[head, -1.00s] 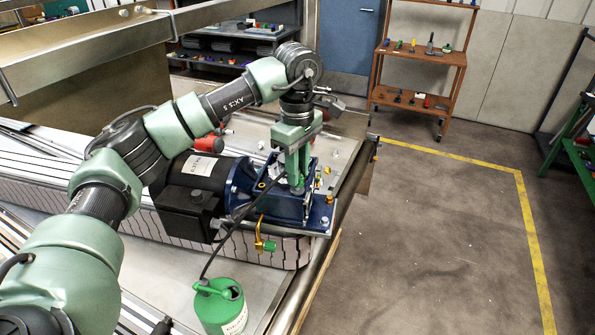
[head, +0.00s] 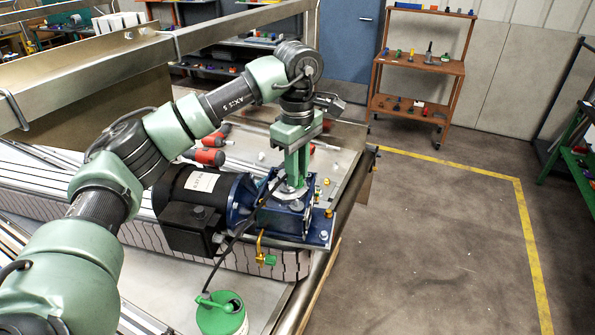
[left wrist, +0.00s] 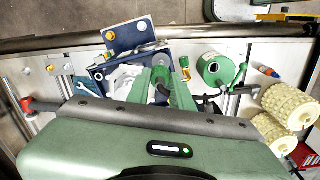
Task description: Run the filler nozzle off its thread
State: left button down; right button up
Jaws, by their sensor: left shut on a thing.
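My left gripper (head: 294,178) points down over the blue gear unit (head: 322,228) at the end of the black motor (head: 190,190). Its green fingers are shut on the filler nozzle, which the fingers mostly hide in the head view. In the left wrist view a dark piece, seemingly the nozzle (left wrist: 160,94), shows between the fingers (left wrist: 161,84). A black hose (head: 226,252) runs from the green can (head: 222,318) up to the fingertips. I cannot tell whether the nozzle still touches its thread. My right gripper is not in view.
A brass tap with a green handle (head: 266,258) sticks out at the unit's front. Red-handled tools (head: 207,157) lie behind the motor. A metal rail (head: 150,58) crosses the upper left. The floor to the right is open, up to a brown shelf cart (head: 430,65).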

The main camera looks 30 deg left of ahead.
pick_arm(q)
jog(key=shift+r+p, duration=1.3)
jog(key=shift+r, duration=0.85)
jog(key=shift+s+f, duration=0.1)
